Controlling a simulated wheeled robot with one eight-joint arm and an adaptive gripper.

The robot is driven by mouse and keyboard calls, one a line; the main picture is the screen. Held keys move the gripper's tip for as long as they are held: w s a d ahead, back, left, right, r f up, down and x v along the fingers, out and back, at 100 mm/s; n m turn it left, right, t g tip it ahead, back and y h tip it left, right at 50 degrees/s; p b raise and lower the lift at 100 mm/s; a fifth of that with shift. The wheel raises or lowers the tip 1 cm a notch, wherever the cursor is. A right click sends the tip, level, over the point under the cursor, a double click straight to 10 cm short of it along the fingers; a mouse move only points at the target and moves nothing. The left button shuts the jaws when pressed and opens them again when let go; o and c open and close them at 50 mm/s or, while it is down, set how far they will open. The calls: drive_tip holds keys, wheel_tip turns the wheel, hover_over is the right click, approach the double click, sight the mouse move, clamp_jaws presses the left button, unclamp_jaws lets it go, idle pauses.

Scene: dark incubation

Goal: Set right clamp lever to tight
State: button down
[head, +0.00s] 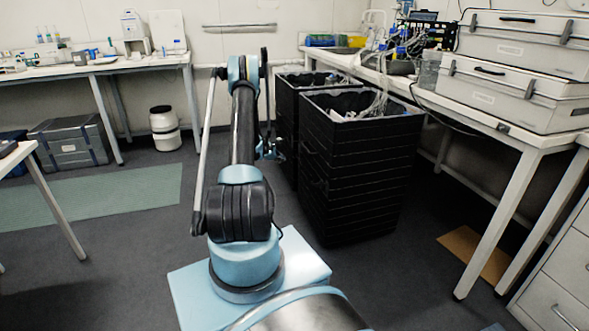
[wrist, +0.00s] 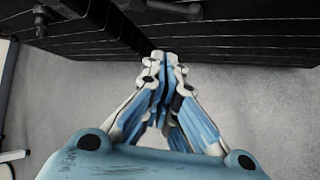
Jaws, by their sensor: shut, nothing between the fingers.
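I cannot identify the right clamp lever for certain. Two stacked grey cases on the right bench carry upright latches in the head view; one latch (head: 531,88) is on the lower case's right side and another (head: 567,31) is on the upper case. Whether either is the clamp lever, and its setting, I cannot tell. My gripper (wrist: 165,58) is shut and empty in the wrist view, its tips close to a dark slatted surface. In the head view my gripper (head: 272,150) is mostly hidden behind my arm, beside the black crates, well away from the cases.
Two tall black crates (head: 355,170) stand on the floor just right of my arm, holding tangled clear material. The right bench (head: 480,118) runs beyond them. A left bench (head: 100,69) holds lab equipment. A white drum (head: 165,128) stands on the floor. Floor left of my arm is open.

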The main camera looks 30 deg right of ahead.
drive_tip(key=shift+n, duration=0.3)
drive_tip(key=f, duration=0.1)
drive_tip(key=d+f, duration=0.1)
drive_tip(key=f, duration=0.1)
drive_tip(key=shift+s+d+f, duration=0.25)
drive_tip(key=shift+d+f, duration=0.15)
drive_tip(key=shift+d, duration=0.1)
drive_tip(key=d+f, duration=0.3)
drive_tip(key=d, duration=0.4)
drive_tip(key=shift+d, duration=0.15)
drive_tip(key=shift+f, duration=0.1)
